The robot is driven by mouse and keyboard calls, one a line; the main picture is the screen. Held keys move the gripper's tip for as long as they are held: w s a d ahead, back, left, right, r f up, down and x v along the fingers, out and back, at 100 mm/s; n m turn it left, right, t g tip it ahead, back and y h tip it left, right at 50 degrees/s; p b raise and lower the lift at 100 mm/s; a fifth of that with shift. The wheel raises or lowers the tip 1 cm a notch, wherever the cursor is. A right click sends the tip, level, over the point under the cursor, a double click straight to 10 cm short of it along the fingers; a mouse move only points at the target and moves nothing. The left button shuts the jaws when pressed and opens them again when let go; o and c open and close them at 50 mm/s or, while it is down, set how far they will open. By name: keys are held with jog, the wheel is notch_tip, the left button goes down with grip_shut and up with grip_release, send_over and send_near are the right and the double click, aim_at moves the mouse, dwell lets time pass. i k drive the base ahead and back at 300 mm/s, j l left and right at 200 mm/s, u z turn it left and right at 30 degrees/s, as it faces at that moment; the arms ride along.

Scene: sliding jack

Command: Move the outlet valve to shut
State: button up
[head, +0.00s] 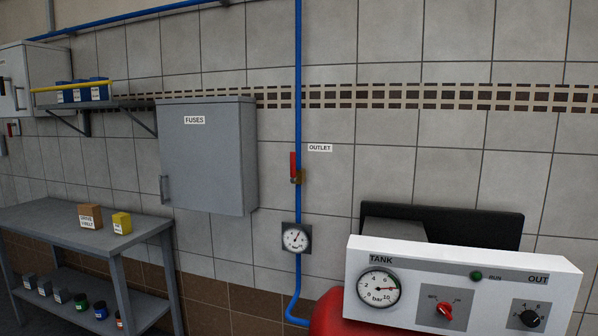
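The outlet valve is on the blue vertical pipe (298,90) in the head view, beside a white OUTLET label (320,148). Its red lever (293,165) stands upright, in line with the pipe, just left of it. The brass valve body (297,177) sits at the lever's lower end. My gripper is not in view, and nothing touches the lever.
A grey FUSES cabinet (205,150) hangs left of the pipe. A gauge (295,239) sits below the valve. A white TANK panel (460,285) and red tank (338,318) stand lower right. A grey bench (50,222) is at left. The wall right of the valve is clear.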

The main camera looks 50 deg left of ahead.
aim_at(293, 154)
jog(key=u, duration=1.9)
